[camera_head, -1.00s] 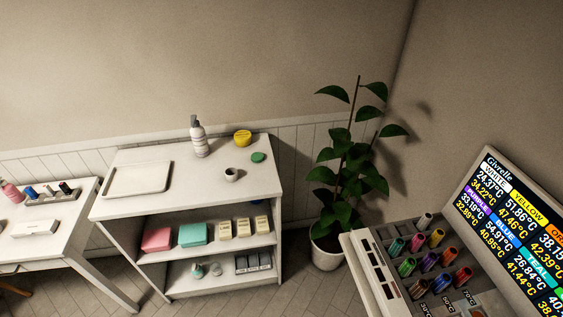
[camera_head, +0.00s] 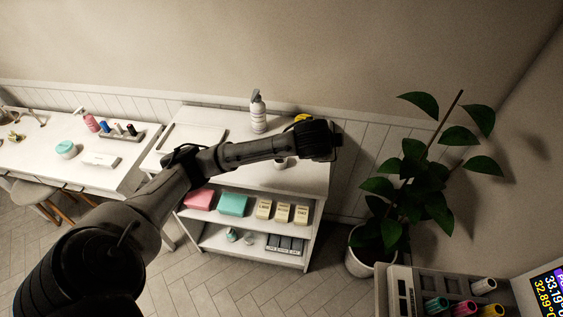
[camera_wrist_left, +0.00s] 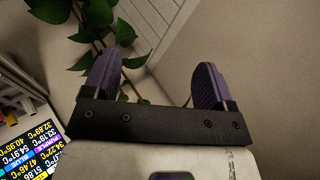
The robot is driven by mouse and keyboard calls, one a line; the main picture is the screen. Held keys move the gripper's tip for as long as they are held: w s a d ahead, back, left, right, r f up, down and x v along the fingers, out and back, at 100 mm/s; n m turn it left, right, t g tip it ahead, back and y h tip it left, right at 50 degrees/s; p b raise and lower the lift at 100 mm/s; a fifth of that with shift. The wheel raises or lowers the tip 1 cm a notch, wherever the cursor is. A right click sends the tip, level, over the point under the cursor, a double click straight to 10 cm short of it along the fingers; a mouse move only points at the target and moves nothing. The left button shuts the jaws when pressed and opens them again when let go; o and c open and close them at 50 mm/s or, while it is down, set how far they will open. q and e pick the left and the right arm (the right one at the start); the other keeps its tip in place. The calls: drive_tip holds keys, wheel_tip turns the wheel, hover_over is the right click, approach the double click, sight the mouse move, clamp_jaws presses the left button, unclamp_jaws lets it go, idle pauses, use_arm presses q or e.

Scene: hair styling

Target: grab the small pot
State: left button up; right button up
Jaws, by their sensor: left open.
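A small white pot (camera_head: 281,164) stands on top of the white shelf unit (camera_head: 235,178), mostly hidden behind my left forearm and hand in the head view. My left gripper (camera_head: 338,141) is at the end of the arm reaching across the shelf top, to the right of the pot. In the left wrist view my left gripper (camera_wrist_left: 155,80) has its two purple-padded fingers wide apart with nothing between them. The pot does not show in the wrist view. My right gripper is not in view.
A pump bottle (camera_head: 258,112) and a partly hidden yellow jar (camera_head: 302,118) stand at the back of the shelf top. A white tray (camera_head: 193,137) lies at its left. A tall plant (camera_head: 420,165) stands to the right of the shelf, and its leaves (camera_wrist_left: 50,10) show in the wrist view.

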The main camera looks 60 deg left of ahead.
use_arm(q)
drive_tip(key=s+a+f+m+g+h, duration=0.1)
drive_tip(key=s+a+f+g, duration=0.15)
drive_tip(key=a, duration=0.55)
drive_tip(key=s+a+f+m+g, duration=0.1)
drive_tip(key=a+g, duration=0.3)
drive_tip(key=a, duration=0.4)
drive_tip(key=f+m+h, duration=0.1)
drive_tip(key=f+m, duration=0.1)
drive_tip(key=f, duration=0.1)
drive_tip(key=s+f+m+g+h, duration=0.1)
drive_tip(key=f+m, duration=0.1)
drive_tip(key=f, duration=0.2)
drive_tip(key=s+f+m+h, duration=0.1)
drive_tip(key=f+m, duration=0.1)
drive_tip(key=f, duration=0.1)
drive_tip(key=shift+d+f+g+h, duration=0.15)
drive_tip(key=shift+f+g+h, duration=0.15)
drive_tip(key=shift+f+g, duration=0.1)
drive_tip(key=shift+f, duration=0.65)
wheel_tip(320, 180, down, 4)
drive_tip(key=b, duration=0.5)
drive_tip(key=shift+r, duration=0.1)
drive_tip(key=c, duration=1)
